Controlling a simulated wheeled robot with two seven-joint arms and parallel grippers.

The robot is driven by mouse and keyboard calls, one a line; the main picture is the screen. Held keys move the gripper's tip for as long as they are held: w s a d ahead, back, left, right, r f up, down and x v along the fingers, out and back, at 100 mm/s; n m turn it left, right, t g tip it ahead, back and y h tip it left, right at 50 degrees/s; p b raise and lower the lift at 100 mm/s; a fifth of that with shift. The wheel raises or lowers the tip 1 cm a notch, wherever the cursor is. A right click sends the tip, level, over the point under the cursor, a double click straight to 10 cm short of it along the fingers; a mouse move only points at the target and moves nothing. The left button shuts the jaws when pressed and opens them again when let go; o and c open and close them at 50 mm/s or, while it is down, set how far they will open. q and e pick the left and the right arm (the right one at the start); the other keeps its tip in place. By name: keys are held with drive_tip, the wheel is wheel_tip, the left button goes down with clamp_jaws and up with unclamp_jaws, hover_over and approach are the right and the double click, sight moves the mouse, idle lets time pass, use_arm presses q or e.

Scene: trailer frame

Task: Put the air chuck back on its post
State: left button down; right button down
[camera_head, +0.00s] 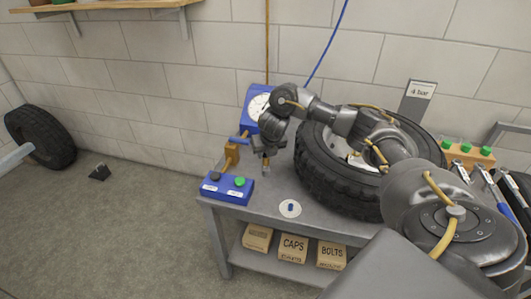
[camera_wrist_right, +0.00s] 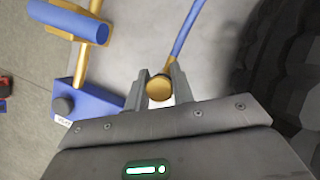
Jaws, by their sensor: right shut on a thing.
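My right gripper (camera_head: 266,160) is above the left end of the bench, fingers pointing down. In the right wrist view its fingers (camera_wrist_right: 160,90) are shut on a round brass-coloured piece (camera_wrist_right: 159,88), the air chuck as far as I can tell. A blue hose (camera_wrist_right: 187,28) and an orange piece show just beyond it; I cannot tell how they join. A short orange-brown post (camera_head: 231,156) with a blue cylinder across its top stands left of the gripper. The blue cylinder also shows in the wrist view (camera_wrist_right: 80,22), apart from the held piece. My left gripper is out of view.
A blue box with buttons (camera_head: 228,189) sits at the bench's left front. A blue gauge unit (camera_head: 258,104) stands behind the gripper. A large tyre (camera_head: 325,185) fills the bench to the right. A small pale disc (camera_head: 290,209) lies at the front edge (camera_head: 265,211).

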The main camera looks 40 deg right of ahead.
drive_tip(key=shift+f+b, duration=0.6)
drive_tip(key=shift+f, duration=0.45)
drive_tip(key=c, duration=1.1)
unclamp_jaws()
drive_tip(key=shift+o, duration=0.2)
drive_tip(key=o, duration=0.4)
